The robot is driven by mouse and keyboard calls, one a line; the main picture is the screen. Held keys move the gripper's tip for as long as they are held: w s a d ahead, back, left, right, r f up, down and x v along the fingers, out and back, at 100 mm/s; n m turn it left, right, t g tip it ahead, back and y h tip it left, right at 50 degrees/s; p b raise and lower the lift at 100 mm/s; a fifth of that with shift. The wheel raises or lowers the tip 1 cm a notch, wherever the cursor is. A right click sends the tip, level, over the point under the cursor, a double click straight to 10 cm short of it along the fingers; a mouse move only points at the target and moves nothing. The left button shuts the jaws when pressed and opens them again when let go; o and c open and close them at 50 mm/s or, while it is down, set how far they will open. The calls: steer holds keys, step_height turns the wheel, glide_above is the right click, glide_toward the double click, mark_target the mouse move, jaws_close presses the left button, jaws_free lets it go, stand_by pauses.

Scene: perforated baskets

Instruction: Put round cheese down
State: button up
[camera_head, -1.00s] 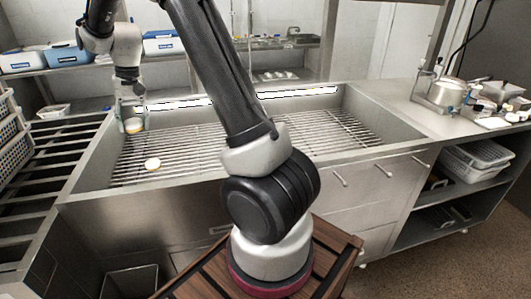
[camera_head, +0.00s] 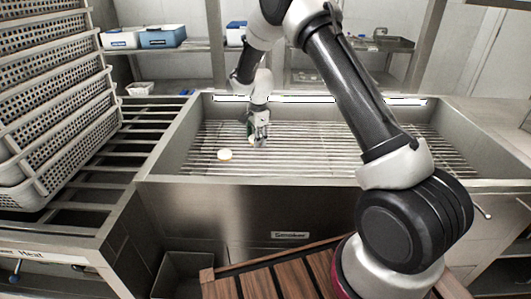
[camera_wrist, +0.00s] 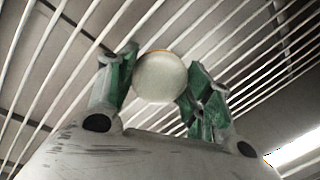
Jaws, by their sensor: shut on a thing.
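My gripper (camera_head: 257,142) is over the slatted metal grate (camera_head: 330,150) inside the steel basin, right of and behind a loose round cheese. In the wrist view my gripper (camera_wrist: 160,85) has its green-padded fingers on both sides of a pale round cheese (camera_wrist: 160,78). It is shut on this cheese, with grate bars behind it. Whether the held cheese touches the bars I cannot tell.
A tall stack of perforated baskets (camera_head: 55,110) stands on the slatted counter at the left. The basin's steel front wall (camera_head: 260,205) rises between my base and the grate. The grate's middle and right are bare. Blue and white boxes (camera_head: 160,36) sit on the back shelf.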

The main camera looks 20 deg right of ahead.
mark_target(256, 154)
steer(key=shift+a+f, duration=0.1)
steer(key=shift+f, duration=2.55)
steer(key=shift+f, duration=0.1)
steer(key=o, duration=1.1)
steer(key=r, duration=0.4)
steer(key=s+r, duration=0.1)
steer(key=r, duration=0.3)
steer(key=s+r, duration=0.1)
steer(key=r, duration=0.3)
steer(key=shift+d+r, duration=0.1)
steer(key=shift+d, duration=0.1)
steer(key=s+d+r+n+t, duration=0.1)
steer(key=s+d+r+n, duration=0.35)
steer(key=s+r, duration=0.5)
steer(key=s+d+r+n, duration=0.3)
steer(key=s+d+r, duration=0.2)
steer(key=s+r, duration=0.45)
steer(key=s+d+r+n, duration=0.1)
steer(key=s+n, duration=0.1)
steer(key=s, duration=0.5)
steer(key=s+d+r+n+t, duration=0.1)
steer(key=s+d+r+n, duration=0.1)
steer(key=s, duration=0.6)
steer(key=s+d+r+n, duration=0.1)
steer(key=s+n, duration=0.3)
steer(key=s, duration=0.4)
steer(key=shift+d+r, duration=0.25)
steer(key=shift+d, duration=0.2)
